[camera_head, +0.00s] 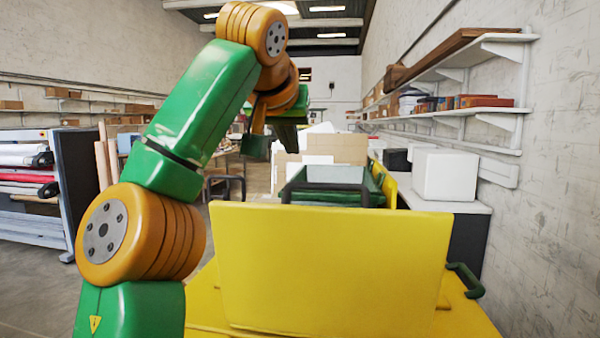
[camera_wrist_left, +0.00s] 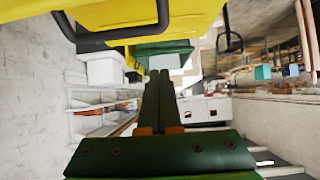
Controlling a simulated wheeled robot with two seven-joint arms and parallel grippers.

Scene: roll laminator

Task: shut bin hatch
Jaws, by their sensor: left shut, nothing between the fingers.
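A broad yellow panel (camera_head: 330,270) stands raised and tilted in front of me. It looks like the bin's hatch, but I cannot tell for sure. Behind it is a dark-framed rim (camera_head: 325,187) over a green body. In the left wrist view, a yellow surface with a black bar handle (camera_wrist_left: 122,32) lies along the top edge. My left gripper (camera_wrist_left: 159,76) is shut and empty, its dark fingers side by side and apart from the yellow surface. In the head view my left arm reaches up and forward, above and beyond the panel. My right gripper is not in view.
A white box (camera_head: 445,174) stands on a bench at the right, below wall shelves (camera_head: 470,112). A rack of rolls (camera_head: 25,175) stands at the left. A green handle (camera_head: 467,281) sticks out right of the panel. Open floor lies at the left.

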